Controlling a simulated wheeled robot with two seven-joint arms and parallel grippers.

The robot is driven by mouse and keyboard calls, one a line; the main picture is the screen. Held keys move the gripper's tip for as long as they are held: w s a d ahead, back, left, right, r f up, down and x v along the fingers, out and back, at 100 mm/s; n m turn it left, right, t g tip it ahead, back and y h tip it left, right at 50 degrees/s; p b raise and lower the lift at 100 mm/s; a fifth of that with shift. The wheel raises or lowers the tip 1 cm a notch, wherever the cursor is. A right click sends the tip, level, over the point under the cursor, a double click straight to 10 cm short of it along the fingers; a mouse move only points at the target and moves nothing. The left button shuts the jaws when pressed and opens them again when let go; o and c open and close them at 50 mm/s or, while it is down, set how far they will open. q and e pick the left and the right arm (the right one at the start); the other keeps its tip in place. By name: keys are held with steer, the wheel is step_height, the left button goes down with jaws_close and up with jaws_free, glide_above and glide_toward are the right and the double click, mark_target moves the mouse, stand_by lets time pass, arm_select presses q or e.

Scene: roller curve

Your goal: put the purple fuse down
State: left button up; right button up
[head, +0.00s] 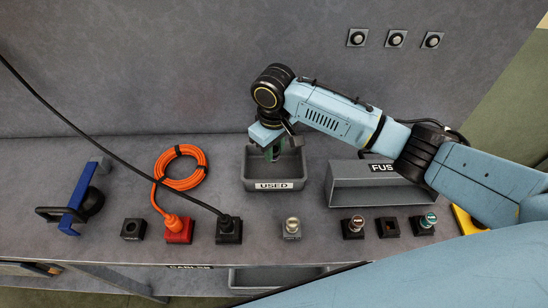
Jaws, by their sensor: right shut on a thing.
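My right gripper (272,152) points down over the open grey tray labelled USED (274,185), with its fingertips at or just inside the tray's opening. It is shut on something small. The purple fuse itself cannot be made out; no purple shows between the fingers, and the fingers and tray walls may hide it. Whether the held thing touches the tray floor cannot be told. My left gripper is not in view.
A grey FUSE box (372,196) stands right of the tray. In front are a pale-capped piece (292,227), capped sockets (353,227) and an empty square socket (388,228). An orange cable coil (181,183) and a black cable with plug (229,230) lie left.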

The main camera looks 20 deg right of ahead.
step_height(320, 180, down, 4)
steer(key=shift+r, duration=0.1)
stand_by(0.4)
steer(key=shift+f, duration=0.5)
steer(key=o, duration=1)
step_height(320, 180, up, 13)
